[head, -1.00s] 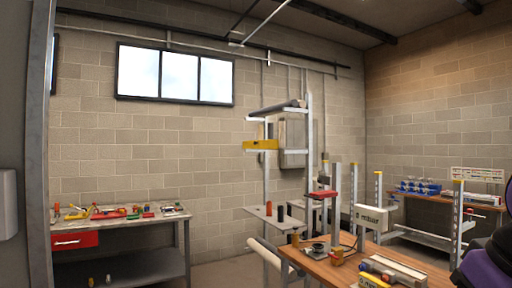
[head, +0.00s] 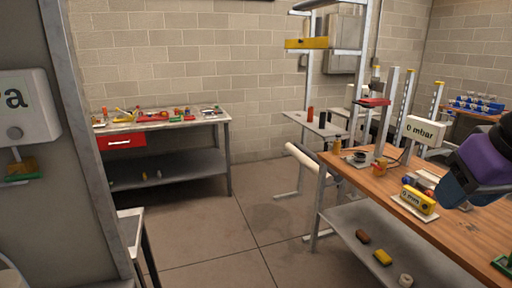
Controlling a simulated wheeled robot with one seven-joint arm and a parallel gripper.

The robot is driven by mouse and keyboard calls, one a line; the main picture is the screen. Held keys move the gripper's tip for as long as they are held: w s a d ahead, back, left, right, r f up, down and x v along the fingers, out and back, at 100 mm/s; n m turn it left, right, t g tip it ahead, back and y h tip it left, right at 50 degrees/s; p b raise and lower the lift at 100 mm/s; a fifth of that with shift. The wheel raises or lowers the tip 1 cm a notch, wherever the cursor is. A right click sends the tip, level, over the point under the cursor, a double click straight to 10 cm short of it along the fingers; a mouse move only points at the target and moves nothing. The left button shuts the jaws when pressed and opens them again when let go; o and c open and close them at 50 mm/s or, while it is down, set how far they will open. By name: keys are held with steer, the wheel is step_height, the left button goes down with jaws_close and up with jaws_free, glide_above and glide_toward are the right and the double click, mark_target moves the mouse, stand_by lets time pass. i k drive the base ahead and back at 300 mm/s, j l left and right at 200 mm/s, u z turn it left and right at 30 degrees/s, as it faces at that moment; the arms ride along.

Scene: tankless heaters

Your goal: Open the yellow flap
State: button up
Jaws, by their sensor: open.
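A yellow panel (head: 306,43) with a small dark mark is on the upper part of the metal rack at the back. I cannot tell whether it is the yellow flap or whether it opens. A purple and dark blue part of my arm (head: 490,160) is at the right edge, in front of the wooden workbench. The fingers of my gripper do not show. No part of my arm is at the yellow panel.
The wooden workbench (head: 455,215) at right carries a yellow gauge (head: 418,200) and a "0 mbar" box (head: 425,131). A bench with a red drawer (head: 121,142) stands at back left. A grey post (head: 90,140) is near on the left. The floor between (head: 235,235) is clear.

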mark_target(322, 43)
steer(key=i+u, duration=0.25)
steer(key=i, duration=0.6)
steer(key=i+u, duration=0.3)
steer(key=i, duration=0.6)
steer(key=i+z, duration=0.1)
steer(key=i, duration=1.6)
steer(key=i+z, duration=0.2)
steer(key=i, duration=0.2)
steer(key=i+j+z, duration=0.2)
steer(key=i, duration=0.25)
steer(key=i+j+z, duration=0.1)
steer(key=i+z, duration=0.15)
steer(key=i, duration=0.15)
